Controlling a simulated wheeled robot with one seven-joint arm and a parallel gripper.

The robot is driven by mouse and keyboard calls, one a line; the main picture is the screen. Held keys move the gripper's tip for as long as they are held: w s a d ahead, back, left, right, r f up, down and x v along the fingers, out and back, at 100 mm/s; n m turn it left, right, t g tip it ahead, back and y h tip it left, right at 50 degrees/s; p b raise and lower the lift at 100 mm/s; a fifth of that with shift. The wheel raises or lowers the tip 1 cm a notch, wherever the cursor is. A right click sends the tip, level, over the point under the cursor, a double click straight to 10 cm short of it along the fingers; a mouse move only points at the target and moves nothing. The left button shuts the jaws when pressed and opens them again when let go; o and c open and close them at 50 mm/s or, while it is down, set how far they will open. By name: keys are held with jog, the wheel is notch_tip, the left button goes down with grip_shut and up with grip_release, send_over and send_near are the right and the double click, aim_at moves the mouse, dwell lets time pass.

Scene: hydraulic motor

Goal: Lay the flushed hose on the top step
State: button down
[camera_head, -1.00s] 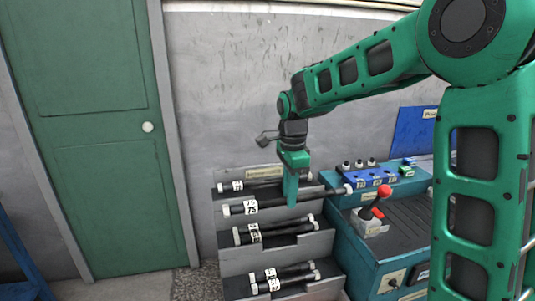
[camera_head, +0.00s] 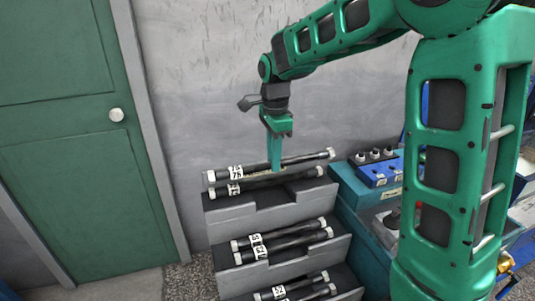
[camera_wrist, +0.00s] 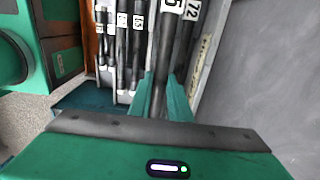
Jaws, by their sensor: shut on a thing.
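My gripper (camera_head: 275,163) is shut on a black hose with pale end fittings (camera_head: 310,158); its white label seems to read 75. The held hose also shows between the fingers in the wrist view (camera_wrist: 163,55). It is level or slightly tilted, over the top step (camera_head: 243,213) of the grey stepped rack. A second black hose (camera_head: 295,177) lies on that step, close beside the held one; its label seems to read 72 in the wrist view (camera_wrist: 194,12). Whether the held hose touches the step or this hose, I cannot tell.
Pairs of labelled hoses lie on the middle step (camera_head: 290,241) and the lower step (camera_head: 300,287). A teal bench (camera_head: 350,205) with a blue block (camera_head: 378,172) stands right of the rack. The grey wall (camera_head: 200,90) is close behind; a green door (camera_head: 70,130) is at left.

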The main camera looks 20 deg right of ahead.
jog(key=shift+w+f, duration=0.1)
jog(key=shift+f, duration=4)
jog(key=shift+a, duration=0.2)
jog(key=shift+f, duration=0.55)
jog(key=c, duration=1.6)
grip_release()
jog(key=shift+o, duration=0.2)
notch_tip(320, 180, up, 11)
jog(key=shift+f, duration=0.15)
